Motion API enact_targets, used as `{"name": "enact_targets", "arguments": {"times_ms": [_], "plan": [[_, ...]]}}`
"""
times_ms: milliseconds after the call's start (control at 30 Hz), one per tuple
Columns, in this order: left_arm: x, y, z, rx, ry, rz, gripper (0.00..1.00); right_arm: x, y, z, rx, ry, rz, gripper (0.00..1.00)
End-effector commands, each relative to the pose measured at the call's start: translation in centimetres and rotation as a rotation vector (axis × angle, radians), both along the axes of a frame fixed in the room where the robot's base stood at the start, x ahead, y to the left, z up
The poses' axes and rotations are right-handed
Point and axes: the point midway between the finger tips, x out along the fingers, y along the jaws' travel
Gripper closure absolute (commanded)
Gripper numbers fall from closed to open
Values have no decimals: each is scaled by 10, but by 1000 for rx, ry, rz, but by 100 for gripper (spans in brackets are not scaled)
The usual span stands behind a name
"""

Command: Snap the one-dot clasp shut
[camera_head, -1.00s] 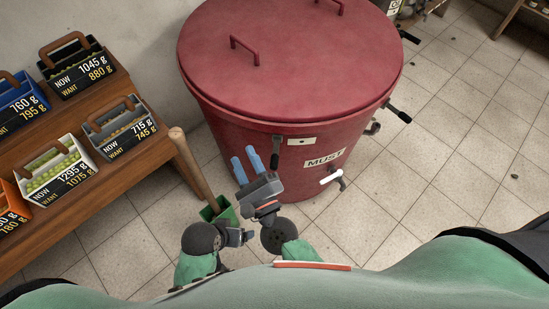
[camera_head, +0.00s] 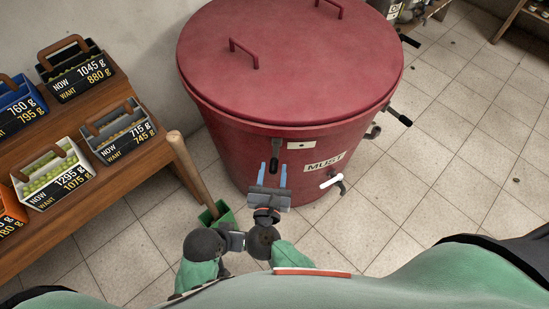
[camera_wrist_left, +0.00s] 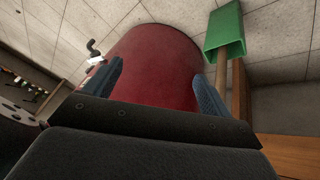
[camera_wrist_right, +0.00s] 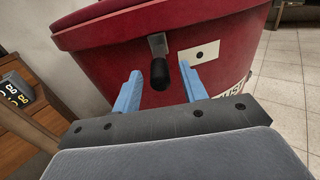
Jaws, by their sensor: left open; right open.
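The one-dot clasp (camera_head: 275,154) is a dark lever on the near side of the red vat (camera_head: 230,115), beside a white card with a single dot (camera_head: 301,145). In the right wrist view, its metal bracket (camera_wrist_right: 157,43) and black grip (camera_wrist_right: 160,74) appear between my right fingertips. My right gripper (camera_head: 274,175) is open just below the clasp, fingers pointing at the vat; contact cannot be told. My left gripper (camera_wrist_left: 160,85) is open and empty, low at the left in the head view, its fingers mostly hidden there.
Two other dark levers (camera_head: 398,115) (camera_head: 410,40) stick out from the vat's right side. A white-handled tap (camera_head: 331,181) is below the MUST label (camera_head: 324,161). A green-ended wooden-handled tool (camera_head: 222,215) stands left, beside a bench (camera_head: 125,180) with crates. Floor at right is clear.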

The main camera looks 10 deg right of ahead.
Motion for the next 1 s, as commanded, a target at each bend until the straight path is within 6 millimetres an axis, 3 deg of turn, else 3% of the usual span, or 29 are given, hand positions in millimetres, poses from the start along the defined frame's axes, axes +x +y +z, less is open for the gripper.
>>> {"name": "enact_targets", "arguments": {"times_ms": [100,300,667,900,1000], "plan": [[-3,4,11,10,14,-1,17,17,-4,2,-1,-2,0,57],[-5,11,13,27,31,3,17,34,-8,1,-1,-1,0,57],[-7,14,12,33,39,4,17,39,-10,0,-1,-1,1,57],[-7,13,12,32,38,4,17,39,-10,0,-1,-1,1,100],[-7,12,13,31,38,3,17,39,-10,0,-1,0,1,100]]}}
